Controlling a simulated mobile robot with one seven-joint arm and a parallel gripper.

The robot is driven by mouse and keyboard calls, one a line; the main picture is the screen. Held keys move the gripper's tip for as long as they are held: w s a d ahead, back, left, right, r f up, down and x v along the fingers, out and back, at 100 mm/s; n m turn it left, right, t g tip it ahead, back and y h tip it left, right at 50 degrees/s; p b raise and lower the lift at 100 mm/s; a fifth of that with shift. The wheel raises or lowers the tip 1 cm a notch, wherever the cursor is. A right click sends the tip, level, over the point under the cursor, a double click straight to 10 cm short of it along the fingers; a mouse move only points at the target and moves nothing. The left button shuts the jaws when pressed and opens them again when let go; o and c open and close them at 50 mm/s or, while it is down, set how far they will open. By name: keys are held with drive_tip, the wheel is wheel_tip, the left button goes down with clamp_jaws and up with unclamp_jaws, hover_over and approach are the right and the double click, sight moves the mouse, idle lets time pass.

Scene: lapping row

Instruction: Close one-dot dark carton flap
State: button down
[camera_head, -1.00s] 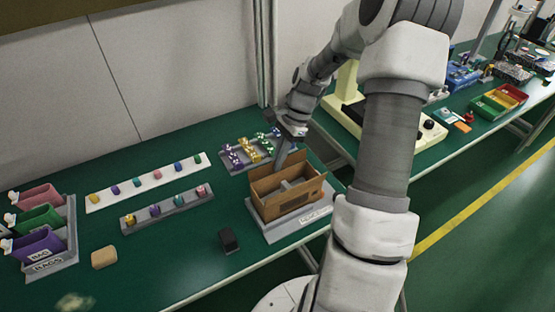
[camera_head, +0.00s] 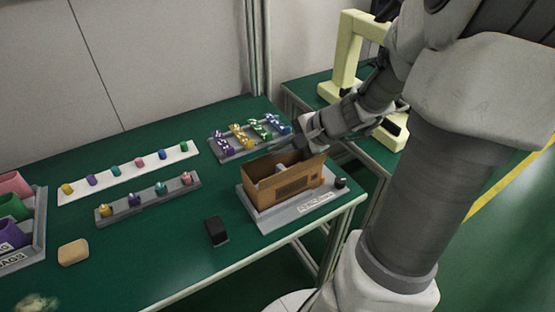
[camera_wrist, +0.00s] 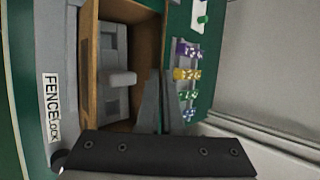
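The brown cardboard carton (camera_head: 290,185) stands open-topped on a grey fixture plate (camera_head: 262,219) near the table's right end. Its near face carries dark print; I cannot make out dots on its flaps. A grey piece shows inside it. In the wrist view, the carton's brown wall (camera_wrist: 147,35) runs beside a grey inner block (camera_wrist: 112,60). My gripper (camera_wrist: 160,75) is over the carton's far right side, its two grey fingers together beside that wall. I cannot tell whether they touch it.
A rack with coloured pieces (camera_head: 250,137) is behind the carton. A black block (camera_head: 216,231) stands left of it, and a tan block (camera_head: 73,252) lies farther left. White (camera_head: 125,172) and grey (camera_head: 150,199) strips hold coloured knobs. A small dark knob (camera_head: 341,182) sits on the plate's right.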

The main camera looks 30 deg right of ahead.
drive_tip(key=f+t+b, duration=0.1)
drive_tip(key=b, duration=0.1)
drive_tip(key=shift+s+b, duration=0.2)
drive_tip(key=shift+b, duration=0.2)
drive_tip(key=shift+r+n+t+b, duration=0.1)
drive_tip(key=shift+n+t+b, duration=0.2)
drive_tip(key=shift+t+b, duration=0.15)
drive_tip(key=shift+s+r, duration=0.1)
drive_tip(key=c, duration=1.1)
unclamp_jaws()
drive_tip(key=shift+o, duration=0.2)
drive_tip(key=shift+r, duration=0.1)
drive_tip(key=p+v, duration=0.5)
drive_tip(key=v, duration=1.2)
drive_tip(key=shift+s+d, duration=0.2)
drive_tip(key=shift+d, duration=0.05)
